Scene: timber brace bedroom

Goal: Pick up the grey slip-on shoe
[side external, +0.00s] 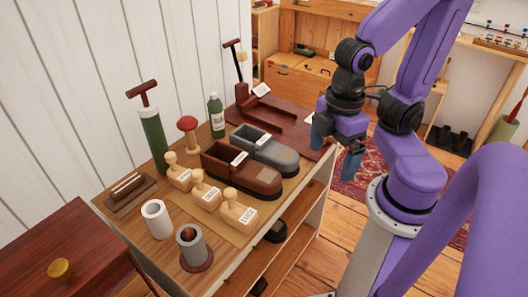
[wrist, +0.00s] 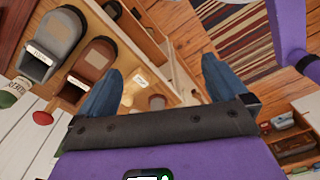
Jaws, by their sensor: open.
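The grey slip-on shoe (side external: 270,152) stands upright on the wooden bench top, with a small white label at its heel. In the wrist view the grey shoe (wrist: 58,36) is at the upper left, outside the fingers. A brown shoe (side external: 258,180) sits right beside it; it also shows in the wrist view (wrist: 93,63). My gripper (side external: 335,148) has two blue fingers spread apart, with nothing held. It is to the right of the grey shoe, beyond the bench edge. In the wrist view my gripper (wrist: 160,88) has bare space between the fingers.
Several wooden stamps (side external: 207,192), a white cup (side external: 157,219) and a grey cup (side external: 191,246) are in front of the shoes. A green bottle (side external: 216,116), red mushroom-shaped item (side external: 188,125) and green pump (side external: 153,138) stand behind. A dark red wooden board (side external: 285,128) lies beyond the grey shoe.

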